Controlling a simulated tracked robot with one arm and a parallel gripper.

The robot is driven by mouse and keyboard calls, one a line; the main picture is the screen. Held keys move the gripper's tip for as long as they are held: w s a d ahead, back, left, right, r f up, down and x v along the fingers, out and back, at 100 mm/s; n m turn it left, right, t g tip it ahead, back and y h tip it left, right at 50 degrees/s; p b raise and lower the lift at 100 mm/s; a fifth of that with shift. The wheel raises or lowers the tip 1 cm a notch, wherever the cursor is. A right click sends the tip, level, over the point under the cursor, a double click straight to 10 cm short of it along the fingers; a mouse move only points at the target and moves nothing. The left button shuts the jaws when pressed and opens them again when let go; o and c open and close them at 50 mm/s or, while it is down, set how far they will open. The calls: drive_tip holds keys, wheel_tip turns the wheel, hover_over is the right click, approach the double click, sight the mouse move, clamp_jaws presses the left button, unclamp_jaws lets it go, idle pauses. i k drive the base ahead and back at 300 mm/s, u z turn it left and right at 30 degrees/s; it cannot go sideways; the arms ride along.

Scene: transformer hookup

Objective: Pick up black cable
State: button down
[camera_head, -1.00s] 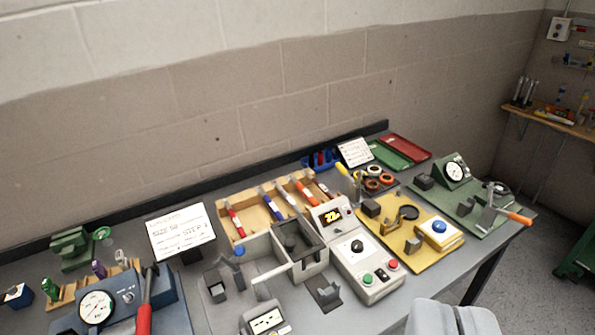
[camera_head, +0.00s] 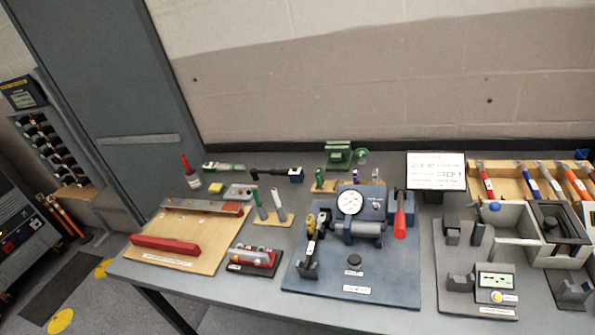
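I cannot pick out a black cable for certain. A thin black item (camera_head: 270,173) lies at the back left of the grey workbench (camera_head: 225,298), with a dark blue block at its right end; I cannot tell whether it is a cable or a tool. A green and grey tool (camera_head: 224,167) lies to its left. Several small dark items sit in a grey rack (camera_head: 28,125) at the far left, too small to identify. My gripper is not in view.
A blue press with a dial (camera_head: 350,203) stands mid-bench. A wooden board with a red bar (camera_head: 165,245) is at the left end. A white sign (camera_head: 436,171) and a grey fixture (camera_head: 495,282) are to the right. A grey door (camera_head: 115,80) is behind left; floor shows front left.

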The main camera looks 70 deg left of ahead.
sight(310, 251)
drive_tip(key=u, duration=1.3)
drive_tip(key=k, duration=0.45)
drive_tip(key=u, duration=0.15)
